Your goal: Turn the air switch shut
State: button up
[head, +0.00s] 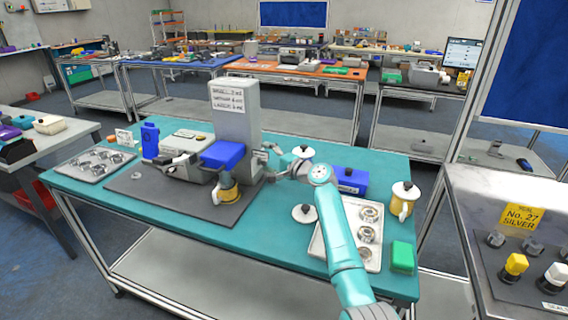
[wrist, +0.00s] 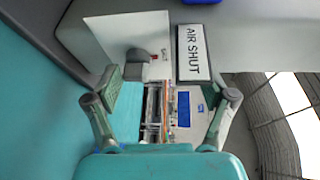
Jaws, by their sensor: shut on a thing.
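The air switch (wrist: 157,68) is a small part with a red mark, beside a white plate on a grey surface, in the upper middle of the wrist view. A sign reading AIR SHUT (wrist: 194,53) stands just right of it. My gripper (wrist: 163,93) has a finger on each side of this area. Its fingers look well apart and the contact itself is not clear. In the head view my gripper (head: 268,158) is at the right side of the grey machine column (head: 238,110). The switch cannot be made out there.
My arm passes over the right half.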

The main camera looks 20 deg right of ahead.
jog(key=shift+s+d+r, duration=0.25)
jog(key=shift+s+r, duration=0.05)
jog(key=shift+r, duration=0.35)
jog(key=shift+s+d+r, duration=0.25)
jog(key=shift+s+r, duration=0.05)
jog(key=shift+r, duration=0.3)
jog(key=shift+c, duration=0.2)
jog(key=f+v, duration=0.1)
jog(key=v, duration=0.9)
jog(key=shift+a+f, duration=0.2)
jog(key=shift+f, duration=0.15)
jog(key=shift+s, duration=0.1)
jog(key=w+a+f+m, duration=0.3)
jog(key=w+a, duration=0.3)
jog(key=w, duration=0.4)
jog(key=shift+w+f, duration=0.25)
jog(key=shift+f, duration=0.45)
